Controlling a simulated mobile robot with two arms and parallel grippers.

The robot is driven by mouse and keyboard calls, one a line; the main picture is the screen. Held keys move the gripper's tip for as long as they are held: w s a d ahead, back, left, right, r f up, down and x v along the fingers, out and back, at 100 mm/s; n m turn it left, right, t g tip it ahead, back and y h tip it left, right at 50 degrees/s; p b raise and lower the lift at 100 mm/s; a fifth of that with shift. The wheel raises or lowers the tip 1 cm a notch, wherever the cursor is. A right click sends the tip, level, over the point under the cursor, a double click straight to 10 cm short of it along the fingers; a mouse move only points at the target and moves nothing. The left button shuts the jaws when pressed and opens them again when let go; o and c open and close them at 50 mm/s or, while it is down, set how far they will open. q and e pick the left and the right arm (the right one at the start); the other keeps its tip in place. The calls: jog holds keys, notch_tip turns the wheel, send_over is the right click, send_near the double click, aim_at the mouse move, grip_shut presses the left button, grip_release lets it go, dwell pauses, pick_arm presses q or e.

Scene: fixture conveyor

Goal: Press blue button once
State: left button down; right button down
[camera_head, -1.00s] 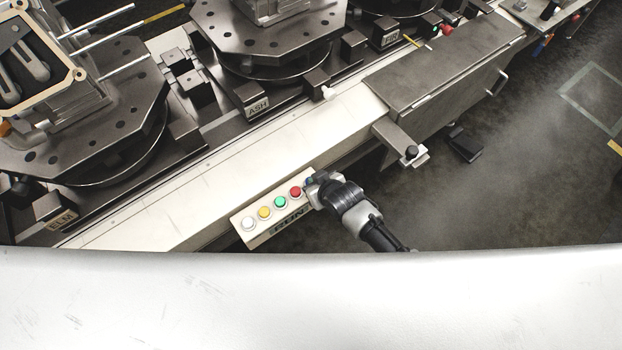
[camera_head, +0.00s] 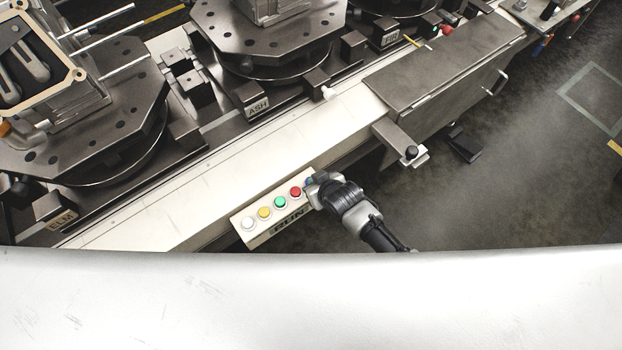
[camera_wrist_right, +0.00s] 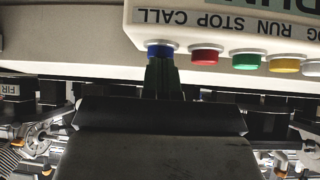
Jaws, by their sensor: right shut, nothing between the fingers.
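The button panel (camera_head: 262,238) is a pale box on the front of the conveyor. The blue button (camera_wrist_right: 160,44) is at the panel's end under the word CALL in the wrist view; its lower part is covered by my fingertips. In the head view my right gripper (camera_head: 311,181) is at that end of the panel, hiding most of the blue button. In the wrist view the right gripper (camera_wrist_right: 163,66) is shut and empty, its tips at the blue button. I cannot tell whether they touch it. My left gripper is not in view.
Beside the blue button sit the red button (camera_head: 295,191), green button (camera_head: 280,202), yellow button (camera_head: 264,213) and white button (camera_head: 248,223). The conveyor rail (camera_head: 200,190) runs behind the panel. A metal box (camera_head: 440,70) is further right. Open floor (camera_head: 500,190) lies to the right.

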jog(key=shift+f+b, duration=0.3)
jog(key=shift+f, duration=0.05)
dwell(0.3)
jog(key=shift+r, duration=0.1)
notch_tip(320, 180, up, 6)
jog(key=p, duration=0.6)
dwell(0.4)
jog(key=v, duration=1)
jog(key=shift+s+d+r+p, duration=0.15)
jog(key=shift+s+r+p, duration=0.1)
jog(key=shift+p, duration=0.1)
